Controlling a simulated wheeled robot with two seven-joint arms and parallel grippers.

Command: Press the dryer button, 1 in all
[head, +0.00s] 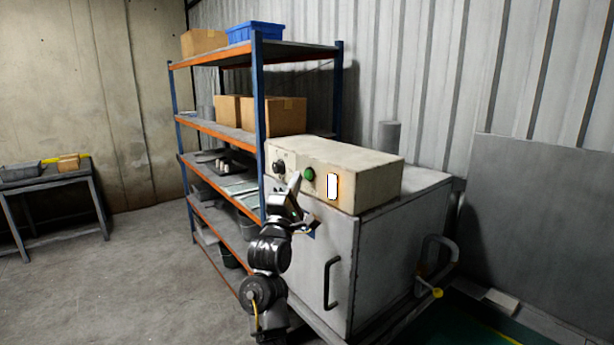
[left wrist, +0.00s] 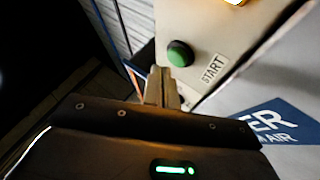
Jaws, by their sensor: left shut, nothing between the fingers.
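The dryer (head: 385,235) is a grey cabinet with a beige control box (head: 350,168) on top. A green round button (head: 309,174) sits on the front of the box, between a black knob (head: 279,167) and a lit white panel (head: 332,187). The button also shows in the left wrist view (left wrist: 180,54), beside a START label (left wrist: 212,69). My left gripper (head: 294,181) is shut and empty, its tips just left of the button in the head view. In the wrist view the fingertips (left wrist: 161,72) are just below the button, apparently apart from it. My right gripper is not in view.
A shelf rack (head: 259,130) with cardboard boxes and a blue bin (head: 256,31) stands left of the dryer. A dark door handle (head: 331,283) sticks out from the dryer's front. A table (head: 50,188) stands at the far left; the floor between is clear.

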